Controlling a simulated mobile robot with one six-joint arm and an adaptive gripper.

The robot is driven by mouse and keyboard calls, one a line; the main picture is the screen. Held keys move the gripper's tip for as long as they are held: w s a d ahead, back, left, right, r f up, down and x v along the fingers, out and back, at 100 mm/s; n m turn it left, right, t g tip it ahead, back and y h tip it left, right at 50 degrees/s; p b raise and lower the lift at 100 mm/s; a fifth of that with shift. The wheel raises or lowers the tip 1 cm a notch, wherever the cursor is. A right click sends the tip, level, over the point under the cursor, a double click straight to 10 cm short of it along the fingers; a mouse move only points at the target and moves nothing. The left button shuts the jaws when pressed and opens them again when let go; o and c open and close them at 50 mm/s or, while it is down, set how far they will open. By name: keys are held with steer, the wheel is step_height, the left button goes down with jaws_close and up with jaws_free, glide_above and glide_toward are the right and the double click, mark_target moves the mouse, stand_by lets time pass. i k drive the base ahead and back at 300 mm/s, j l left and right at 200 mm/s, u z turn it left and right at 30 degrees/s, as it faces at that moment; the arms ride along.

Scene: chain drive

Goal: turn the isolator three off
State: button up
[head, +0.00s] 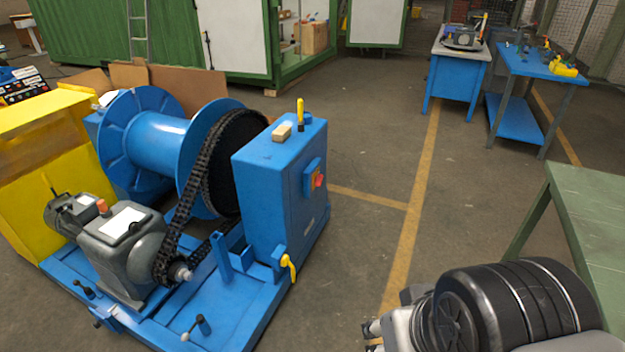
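A small red rotary switch knob (319,181) sits on an orange-yellow plate, on a box on the right-hand face of the tall blue cabinet (262,185). It looks like an isolator; no number is readable and its handle position is too small to tell. Grey and black parts at the bottom right look like my arm's end, with what seems to be my gripper (374,329) at their left edge. It is low, in front and right of the cabinet, well apart from the switch. Its fingers are too unclear to tell open from shut.
A yellow lever (290,267) sticks out low on the cabinet. A chain (188,202) links the grey gearmotor (123,245) to the blue drum (158,140). A green table (590,205) stands at the right. The floor (365,170) right of the cabinet is clear.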

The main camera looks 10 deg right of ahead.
mark_target(318, 178)
steer(key=i+l+z, duration=0.15)
steer(key=i, duration=1.25)
steer(key=i+j+z, duration=0.2)
steer(key=i, duration=1.15)
steer(key=l, duration=0.1)
